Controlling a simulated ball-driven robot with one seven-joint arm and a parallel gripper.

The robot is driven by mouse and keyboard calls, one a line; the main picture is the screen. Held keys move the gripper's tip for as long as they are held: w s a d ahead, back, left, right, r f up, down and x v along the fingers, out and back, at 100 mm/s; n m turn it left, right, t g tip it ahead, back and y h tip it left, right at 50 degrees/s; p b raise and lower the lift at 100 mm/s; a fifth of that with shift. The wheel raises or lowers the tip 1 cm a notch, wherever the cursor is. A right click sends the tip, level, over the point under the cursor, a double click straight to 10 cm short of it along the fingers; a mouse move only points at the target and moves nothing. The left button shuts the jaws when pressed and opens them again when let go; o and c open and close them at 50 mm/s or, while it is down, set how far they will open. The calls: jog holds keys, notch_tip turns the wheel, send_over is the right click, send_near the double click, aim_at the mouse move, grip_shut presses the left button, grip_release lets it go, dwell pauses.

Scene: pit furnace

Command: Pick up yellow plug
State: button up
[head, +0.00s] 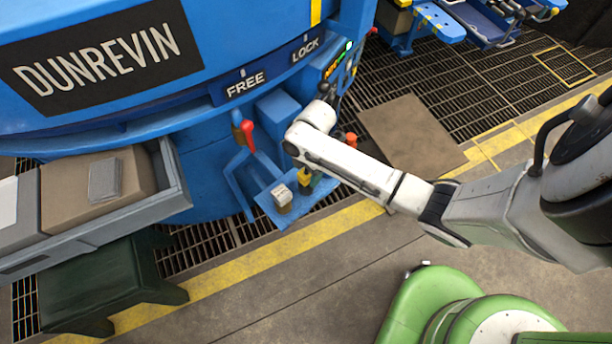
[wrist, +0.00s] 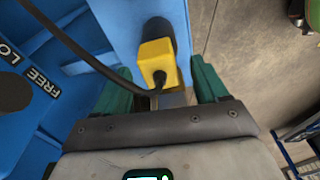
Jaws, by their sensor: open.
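In the wrist view the yellow plug (wrist: 158,62) is a small box with a black cable (wrist: 72,45) running from it to the upper left. It sits against a dark round part on a blue panel. My gripper (wrist: 161,86) is open, its green fingers on either side of the plug with visible gaps. I cannot tell whether the fingertips reach its depth. In the head view a small yellow thing (head: 304,179) shows just below my arm's end, partly hidden; it may be the plug. The fingers are not clear there.
A blue shelf (head: 268,208) holds a grey block (head: 282,197). A red-handled lever (head: 248,134) stands left of my arm on the big blue furnace (head: 200,165). A grey tray (head: 177,186) juts out at left.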

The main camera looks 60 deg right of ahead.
jog(key=shift+a+f, duration=0.1)
jog(key=shift+f, duration=0.75)
jog(key=c, duration=1.1)
jog(key=shift+r, duration=0.15)
jog(key=shift+c, duration=0.2)
